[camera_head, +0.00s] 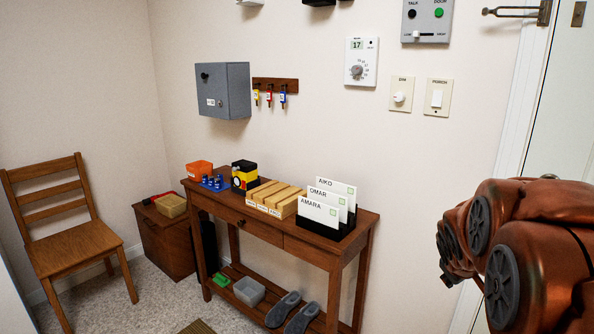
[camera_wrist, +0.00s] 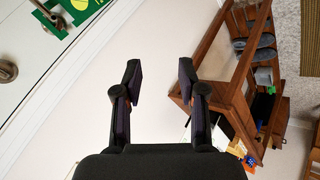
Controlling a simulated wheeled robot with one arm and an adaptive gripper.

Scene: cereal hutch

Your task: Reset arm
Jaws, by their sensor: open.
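My gripper (camera_wrist: 160,75) shows in the wrist view with its two dark fingers apart and nothing between them. Behind the fingers is bare cream wall. In the head view my copper-coloured arm is folded at the right edge, and the gripper itself is out of that picture. The arm is clear of the wooden console table (camera_head: 310,249), which also shows tilted at the right of the wrist view (camera_wrist: 232,98).
The table holds name cards (camera_head: 320,213), wooden blocks (camera_head: 270,196) and an orange bin (camera_head: 199,171). A grey box (camera_head: 223,90), thermostat (camera_head: 361,62) and switches hang on the wall. A chair (camera_head: 75,249) stands left. A door (camera_head: 562,120) is at right.

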